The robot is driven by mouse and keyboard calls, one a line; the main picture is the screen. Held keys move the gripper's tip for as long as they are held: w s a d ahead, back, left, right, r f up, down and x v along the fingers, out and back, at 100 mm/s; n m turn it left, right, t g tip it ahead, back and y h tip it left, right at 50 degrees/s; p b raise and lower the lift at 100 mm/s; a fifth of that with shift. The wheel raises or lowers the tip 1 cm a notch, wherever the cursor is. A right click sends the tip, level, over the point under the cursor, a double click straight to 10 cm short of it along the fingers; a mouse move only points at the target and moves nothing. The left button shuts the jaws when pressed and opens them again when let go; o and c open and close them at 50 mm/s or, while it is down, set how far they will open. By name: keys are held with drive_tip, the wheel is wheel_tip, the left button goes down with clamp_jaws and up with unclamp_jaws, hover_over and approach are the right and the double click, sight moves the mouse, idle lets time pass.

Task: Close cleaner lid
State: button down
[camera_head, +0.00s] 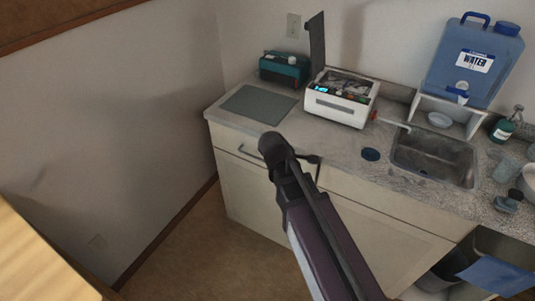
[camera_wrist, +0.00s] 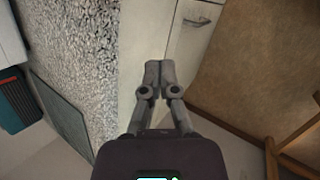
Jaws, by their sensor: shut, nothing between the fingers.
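Several small items show inside the open top. In the wrist view, part of a white body, likely the cleaner (camera_wrist: 10,40), shows at the upper left edge; the lid is not in that view. My gripper (camera_head: 314,159) is in front of the counter edge, nearer the camera than the cleaner and apart from it. In the wrist view my gripper (camera_wrist: 152,72) has its fingertips together, empty.
A teal box (camera_head: 285,68) stands left of the lid, and a grey-green mat (camera_head: 258,104) lies on the counter's left. Right of the cleaner are a faucet, a sink (camera_head: 432,158) and a blue water jug (camera_head: 473,65) on a white stand. Cabinets run below the counter.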

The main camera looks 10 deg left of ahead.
drive_tip(key=s+d+f+m+g+y, duration=0.1)
drive_tip(key=s+d+m, duration=0.3)
drive_tip(key=d+m, duration=0.4)
drive_tip(key=s+d+f+m+g+y, duration=0.2)
drive_tip(key=s+d+m+g+y, duration=0.1)
drive_tip(key=d+m, duration=0.5)
drive_tip(key=shift+s+d+g, duration=0.6)
drive_tip(key=shift+s, duration=0.6)
drive_tip(key=shift+f, duration=0.1)
